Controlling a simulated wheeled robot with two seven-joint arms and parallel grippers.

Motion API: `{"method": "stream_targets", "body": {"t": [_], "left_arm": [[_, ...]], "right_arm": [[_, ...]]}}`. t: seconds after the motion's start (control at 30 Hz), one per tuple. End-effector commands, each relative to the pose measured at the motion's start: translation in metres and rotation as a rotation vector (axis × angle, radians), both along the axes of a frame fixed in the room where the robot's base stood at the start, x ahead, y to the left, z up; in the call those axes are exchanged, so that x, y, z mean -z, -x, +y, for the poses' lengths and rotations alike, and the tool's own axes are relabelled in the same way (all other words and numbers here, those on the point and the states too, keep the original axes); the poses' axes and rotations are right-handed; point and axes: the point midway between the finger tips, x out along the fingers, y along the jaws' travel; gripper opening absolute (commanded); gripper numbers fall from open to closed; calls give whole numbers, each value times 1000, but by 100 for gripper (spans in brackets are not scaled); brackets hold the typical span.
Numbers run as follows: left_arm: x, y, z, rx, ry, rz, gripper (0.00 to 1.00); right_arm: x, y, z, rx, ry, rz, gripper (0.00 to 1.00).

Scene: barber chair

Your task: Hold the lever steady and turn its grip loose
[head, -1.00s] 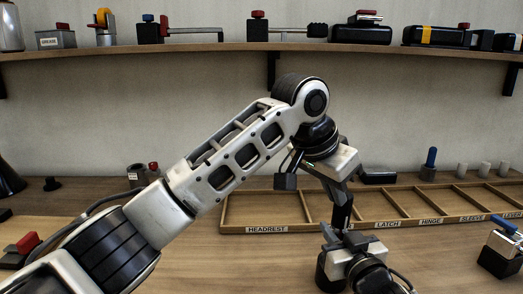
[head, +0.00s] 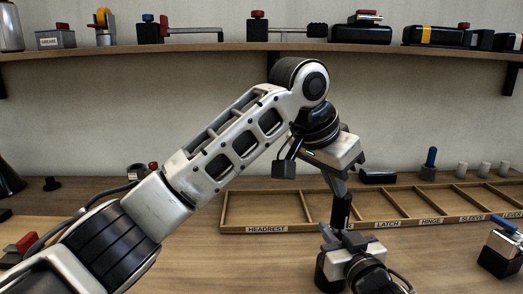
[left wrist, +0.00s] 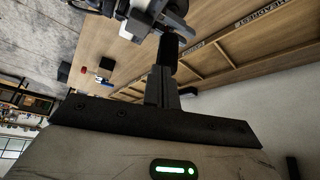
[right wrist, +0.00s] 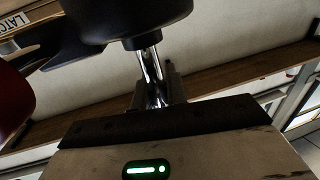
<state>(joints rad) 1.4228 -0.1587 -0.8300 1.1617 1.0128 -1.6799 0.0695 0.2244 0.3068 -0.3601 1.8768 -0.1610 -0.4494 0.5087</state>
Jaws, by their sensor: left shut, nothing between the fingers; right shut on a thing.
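My left gripper (head: 343,178) hangs shut and empty above the lever's dark upright grip (head: 341,212). In the left wrist view the closed fingers (left wrist: 162,88) are in line with the black grip (left wrist: 168,50); I cannot tell whether they touch it. My right gripper (head: 336,237) is lower, just under the grip. In the right wrist view its fingers (right wrist: 158,95) are shut on the lever's shiny rod (right wrist: 151,70). A dark round part (right wrist: 130,22) fills the top of that view. The lever's lower end is hidden by my right gripper.
A labelled wooden tray (head: 290,228) with several compartments lies behind the grippers. A block with a blue handle (head: 503,223) stands at the right. A shelf (head: 240,47) with tools runs along the wall.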

Motion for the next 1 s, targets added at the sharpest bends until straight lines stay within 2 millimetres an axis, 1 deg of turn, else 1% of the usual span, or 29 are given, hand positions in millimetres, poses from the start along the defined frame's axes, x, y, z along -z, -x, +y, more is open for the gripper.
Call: {"method": "stream_targets", "body": {"t": [0.03,0.2,0.33,0.63,0.83,0.93,1.0], "left_arm": [[-8,0,-1,2,1,-2,0],[-28,0,0,0,1,-2,0],[-37,0,0,1,0,0,0],[-39,0,0,0,0,-1,0],[-48,-19,14,-6,-6,-4,0],[-47,-22,15,-1,-2,-2,0],[-43,-22,15,0,-2,0,0]], "right_arm": [[0,0,0,1,-1,0,0],[0,0,-1,2,0,0,0],[0,0,-1,3,1,0,0],[0,-1,-2,4,3,0,0],[0,-1,-2,4,3,0,0],[0,-1,-2,4,3,0,0],[0,-1,-2,4,3,0,0]]}}
